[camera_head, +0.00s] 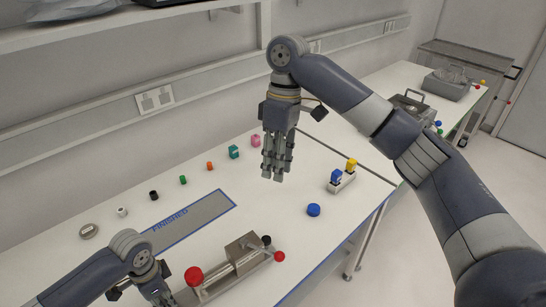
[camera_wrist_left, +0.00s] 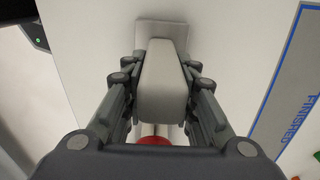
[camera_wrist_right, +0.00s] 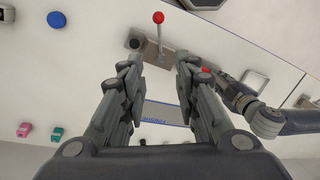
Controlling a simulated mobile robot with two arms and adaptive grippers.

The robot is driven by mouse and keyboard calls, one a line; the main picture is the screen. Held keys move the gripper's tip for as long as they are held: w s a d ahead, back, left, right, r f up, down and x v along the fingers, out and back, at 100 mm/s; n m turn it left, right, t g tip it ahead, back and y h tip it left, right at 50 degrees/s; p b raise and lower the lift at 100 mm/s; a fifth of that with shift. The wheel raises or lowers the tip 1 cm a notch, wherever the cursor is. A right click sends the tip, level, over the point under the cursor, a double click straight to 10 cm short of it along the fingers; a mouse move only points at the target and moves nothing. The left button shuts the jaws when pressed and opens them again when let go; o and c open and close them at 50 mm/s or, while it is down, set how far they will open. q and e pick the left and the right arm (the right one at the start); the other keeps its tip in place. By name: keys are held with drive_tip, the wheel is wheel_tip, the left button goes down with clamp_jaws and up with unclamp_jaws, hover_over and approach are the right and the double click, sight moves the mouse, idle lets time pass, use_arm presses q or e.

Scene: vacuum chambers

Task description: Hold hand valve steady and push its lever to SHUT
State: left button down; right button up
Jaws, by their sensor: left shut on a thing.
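The hand valve is a metal assembly with a grey block (camera_head: 243,248), a red knob (camera_head: 193,276) and a black knob (camera_head: 267,240). Its thin lever (camera_wrist_right: 159,38) ends in a red ball (camera_head: 279,257), which also shows in the right wrist view (camera_wrist_right: 158,17). My left gripper (camera_wrist_left: 165,75) is shut on a light grey metal block (camera_wrist_left: 164,95), apparently the valve's left end; a red part shows just below it. My arm hides this end in the head view. My right gripper (camera_head: 274,172) hangs above the table, fingers down, open and empty, away from the lever.
A grey mat marked FINISHED (camera_head: 185,222) lies behind the valve. A row of small coloured parts, including a pink one (camera_head: 255,141), stands near the wall. A blue cap (camera_head: 313,210) and a small rack (camera_head: 342,181) lie to the right. Table between is clear.

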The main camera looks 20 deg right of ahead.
clamp_jaws()
drive_tip(key=s+a+f+y, duration=0.2)
drive_tip(key=a+f+y, duration=0.2)
drive_tip(key=f+y, duration=0.7)
drive_tip(key=s+d+f+m+t+y, duration=0.1)
drive_tip(key=s+d+f+m+t, duration=0.3)
drive_tip(key=d+f+m+t, duration=0.85)
drive_tip(key=w+a+f+n+g, duration=0.2)
drive_tip(key=w+a+n, duration=0.1)
drive_tip(key=a, duration=0.5)
drive_tip(key=shift+a+f, duration=0.2)
drive_tip(key=shift+f, duration=0.05)
